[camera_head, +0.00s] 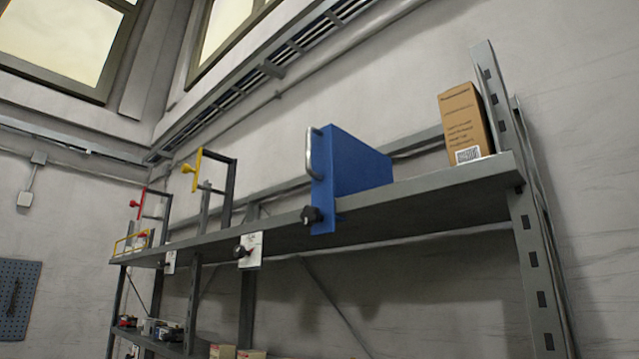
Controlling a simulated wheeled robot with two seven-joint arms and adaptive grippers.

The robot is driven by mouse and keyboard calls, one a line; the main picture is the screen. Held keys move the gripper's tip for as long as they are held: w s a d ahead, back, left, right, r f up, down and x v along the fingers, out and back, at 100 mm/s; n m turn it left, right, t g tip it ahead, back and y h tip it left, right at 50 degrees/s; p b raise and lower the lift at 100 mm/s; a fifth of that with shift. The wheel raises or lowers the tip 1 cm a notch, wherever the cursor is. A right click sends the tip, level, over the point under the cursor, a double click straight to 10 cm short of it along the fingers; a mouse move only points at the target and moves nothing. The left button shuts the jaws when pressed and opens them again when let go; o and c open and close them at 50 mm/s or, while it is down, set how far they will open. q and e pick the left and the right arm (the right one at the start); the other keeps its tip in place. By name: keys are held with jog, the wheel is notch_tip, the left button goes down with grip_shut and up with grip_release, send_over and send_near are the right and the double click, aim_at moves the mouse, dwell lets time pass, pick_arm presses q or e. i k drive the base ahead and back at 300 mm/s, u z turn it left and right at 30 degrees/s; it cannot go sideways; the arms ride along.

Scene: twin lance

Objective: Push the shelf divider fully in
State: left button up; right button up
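A blue shelf divider (352,166) stands upright on the top grey shelf (430,204), right of the middle of the head view. Its front plate faces left and reaches below the shelf's front edge. A metal handle (309,154) is on the upper part of the plate, and a black knob (311,215) is near its bottom. I cannot tell whether the plate touches the shelf edge or stands out from it. Neither of my grippers shows in this view.
A brown cardboard box (464,126) stands at the shelf's right end by a grey upright (543,270). Farther left are yellow (196,170) and red (141,204) framed parts. A white tag (250,251) with a dark knob hangs on the edge. Small items stand on the lower shelf.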

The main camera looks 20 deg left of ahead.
aim_at(338, 165)
jog(key=k, duration=0.55)
jog(key=u, duration=0.7)
jog(key=i, duration=1)
jog(key=z, duration=0.7)
